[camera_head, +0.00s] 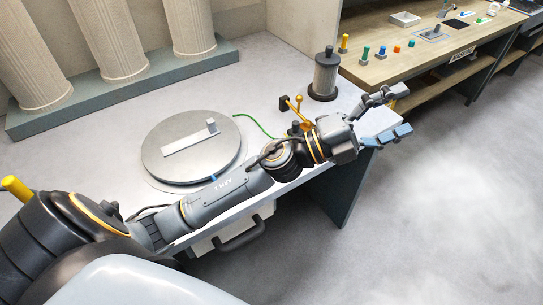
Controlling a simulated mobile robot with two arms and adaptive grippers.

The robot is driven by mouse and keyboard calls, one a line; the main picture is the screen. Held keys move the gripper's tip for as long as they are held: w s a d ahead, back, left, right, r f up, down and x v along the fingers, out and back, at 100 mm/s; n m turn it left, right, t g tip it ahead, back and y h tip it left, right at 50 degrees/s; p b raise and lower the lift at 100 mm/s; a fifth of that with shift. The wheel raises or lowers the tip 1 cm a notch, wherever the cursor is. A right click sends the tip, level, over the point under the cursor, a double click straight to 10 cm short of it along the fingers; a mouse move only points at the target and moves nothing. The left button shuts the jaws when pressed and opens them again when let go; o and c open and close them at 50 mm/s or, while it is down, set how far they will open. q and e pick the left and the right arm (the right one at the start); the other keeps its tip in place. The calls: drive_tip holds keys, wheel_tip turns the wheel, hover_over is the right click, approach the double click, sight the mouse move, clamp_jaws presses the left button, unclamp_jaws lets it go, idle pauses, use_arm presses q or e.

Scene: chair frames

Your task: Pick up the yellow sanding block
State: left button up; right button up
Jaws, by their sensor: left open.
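My left gripper (399,111) is open at the end of the left arm, above the right corner of the grey table (270,60), with its fingers spread wide and pointing right. I cannot tell whether this patch is the sanding block or part of the finger. The lower finger has a blue tip. Nothing clearly shows between the fingers. No other thing is plainly a yellow sanding block; part of the table is hidden behind my left arm. My right gripper is not in view.
A round metal turntable (160,160), a dark grey cylinder (325,75) and a yellow-and-black tool (298,106) stand on the table near my arm. Pale columns (105,40) are at the back left. A wooden bench (420,55) with small coloured pieces is beyond. Open floor (450,210) lies right.

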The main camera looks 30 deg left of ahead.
use_arm(q)
drive_tip(key=s+d+f+m+g, duration=0.2)
drive_tip(key=d+f+m+g, duration=0.25)
drive_tip(key=m+g, duration=0.7)
drive_tip(key=a+f+m+g+y, duration=0.2)
drive_tip(key=a+f+m+y, duration=0.15)
drive_tip(key=f+y, duration=0.2)
drive_tip(key=w+a+f+n+g+y, duration=0.1)
drive_tip(key=a+y, duration=0.5)
drive_tip(key=a, duration=0.8)
drive_tip(key=w+a+f+n+g+y, duration=0.15)
drive_tip(key=a+y, duration=0.45)
drive_tip(key=a, duration=0.7)
drive_tip(key=shift+m+t, duration=0.35)
drive_tip(key=shift+t, duration=0.15)
drive_tip(key=f, duration=0.4)
drive_tip(key=f+p, duration=0.1)
drive_tip(key=f, duration=0.3)
drive_tip(key=shift+s+a, duration=0.15)
drive_tip(key=shift+a, duration=0.05)
drive_tip(key=shift+w+f+p, duration=0.15)
drive_tip(key=shift+f+p, duration=0.45)
drive_tip(key=shift+f, duration=0.85)
drive_tip(key=shift+w+f+p, duration=0.15)
drive_tip(key=shift+f+p, duration=0.4)
drive_tip(key=shift+f, duration=0.85)
drive_tip(key=c, duration=1.3)
